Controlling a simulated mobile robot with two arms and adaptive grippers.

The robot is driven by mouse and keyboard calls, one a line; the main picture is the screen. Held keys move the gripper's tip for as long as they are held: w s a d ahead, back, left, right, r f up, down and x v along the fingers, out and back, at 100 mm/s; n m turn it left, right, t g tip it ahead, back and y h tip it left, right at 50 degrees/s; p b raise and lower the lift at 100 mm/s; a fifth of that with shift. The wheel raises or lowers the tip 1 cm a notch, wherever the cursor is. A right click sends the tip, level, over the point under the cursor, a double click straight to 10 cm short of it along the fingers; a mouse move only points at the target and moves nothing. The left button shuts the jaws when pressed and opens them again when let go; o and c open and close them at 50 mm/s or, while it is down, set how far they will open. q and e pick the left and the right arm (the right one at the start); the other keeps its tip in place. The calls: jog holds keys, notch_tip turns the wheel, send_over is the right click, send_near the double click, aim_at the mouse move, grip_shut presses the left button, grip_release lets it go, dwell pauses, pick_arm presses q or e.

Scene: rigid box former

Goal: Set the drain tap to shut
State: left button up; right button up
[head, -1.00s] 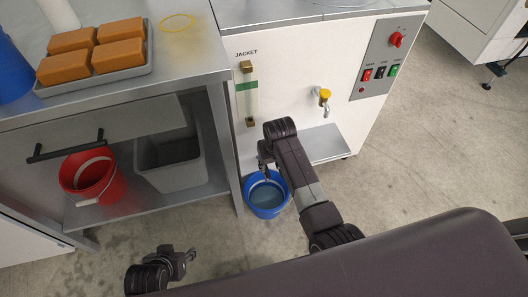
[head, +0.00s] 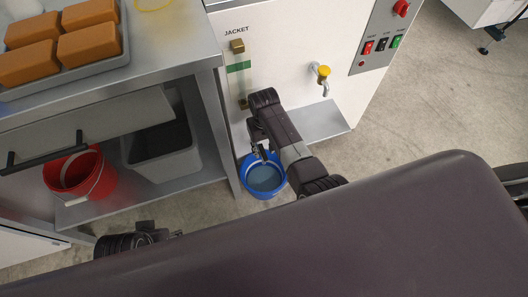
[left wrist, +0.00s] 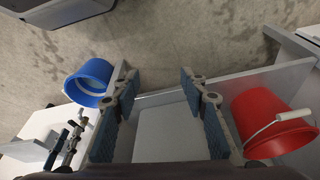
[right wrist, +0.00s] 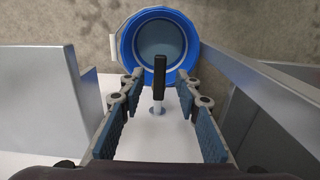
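A tap with a black lever (right wrist: 159,80) on a metal stem shows in the right wrist view, in front of the white machine face. It is the likely drain tap, above the blue bucket (right wrist: 160,40). My right gripper (right wrist: 157,80) is open, its fingers on either side of the lever with gaps visible. In the head view the right gripper (head: 262,152) and arm hide this tap; the blue bucket (head: 264,178) shows below. My left gripper (left wrist: 160,75) is open and empty in the left wrist view; in the head view little of it shows at lower left.
A yellow-topped tap (head: 322,72) sits higher on the machine, above a metal shelf (head: 318,122). The steel bench (head: 185,50) stands close on the left, with a red bucket (head: 82,172) and grey bin (head: 165,155) on its lower shelf.

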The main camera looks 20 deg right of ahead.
pick_arm(q)
jog(key=shift+w+b+v, duration=0.2)
jog(key=shift+b+v, duration=0.1)
jog(key=shift+v, duration=1.35)
pick_arm(e)
jog(key=shift+f, duration=0.95)
jog(key=shift+c, duration=0.4)
grip_shut()
